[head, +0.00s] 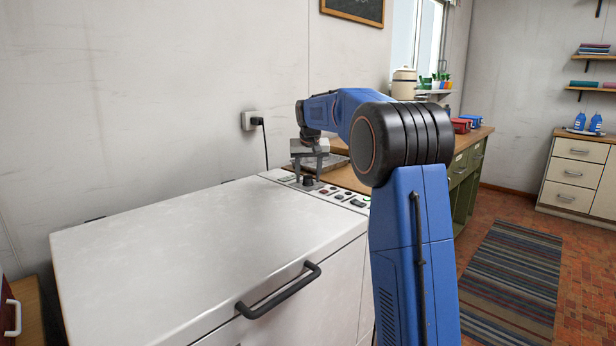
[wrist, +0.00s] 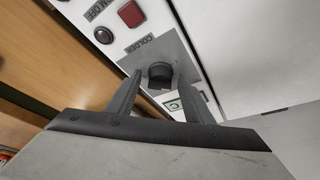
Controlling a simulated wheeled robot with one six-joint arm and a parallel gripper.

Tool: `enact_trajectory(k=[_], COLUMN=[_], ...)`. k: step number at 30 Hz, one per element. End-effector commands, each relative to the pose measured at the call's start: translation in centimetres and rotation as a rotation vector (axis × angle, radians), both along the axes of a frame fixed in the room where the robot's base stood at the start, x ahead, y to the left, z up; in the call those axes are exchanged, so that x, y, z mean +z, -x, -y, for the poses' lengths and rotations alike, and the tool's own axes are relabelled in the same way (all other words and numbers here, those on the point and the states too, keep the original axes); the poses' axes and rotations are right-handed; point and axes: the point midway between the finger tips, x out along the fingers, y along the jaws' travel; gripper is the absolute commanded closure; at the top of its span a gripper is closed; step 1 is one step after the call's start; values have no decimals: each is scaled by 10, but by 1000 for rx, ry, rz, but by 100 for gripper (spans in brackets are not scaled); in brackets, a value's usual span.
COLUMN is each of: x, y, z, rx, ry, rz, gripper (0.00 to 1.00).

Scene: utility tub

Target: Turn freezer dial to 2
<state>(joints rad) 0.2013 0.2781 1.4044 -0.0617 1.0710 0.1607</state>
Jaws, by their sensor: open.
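The freezer (head: 200,240) is a white chest with a control panel (head: 345,197) along its far right edge. In the wrist view the dial (wrist: 160,73) is a round black knob on a grey plate marked "COLDER". It also shows as a small dark knob in the head view (head: 307,182), below my fingers. My gripper (head: 307,173) is over the panel, fingers pointing down. In the wrist view its two fingers (wrist: 157,78) are open, one on each side of the dial. I cannot tell whether either touches it. The dial's numbers and pointer are not readable.
A red square button (wrist: 131,14) and a round dark button (wrist: 103,35) sit on the panel near the dial. A black handle (head: 278,291) sticks out of the freezer's front. A wooden-topped bench (head: 340,178) stands beyond the panel. The freezer lid is clear.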

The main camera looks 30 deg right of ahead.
Motion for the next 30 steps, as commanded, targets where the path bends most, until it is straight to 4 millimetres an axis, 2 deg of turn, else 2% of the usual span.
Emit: enact_trajectory(k=[4, 8, 24, 30], x=[7, 24, 122, 148], y=[2, 8, 46, 57], z=[-1, -3, -17, -21], rx=[0, 0, 0, 0], ry=[0, 0, 0, 0], rz=[1, 4, 4, 1], gripper=[53, 53, 53, 53])
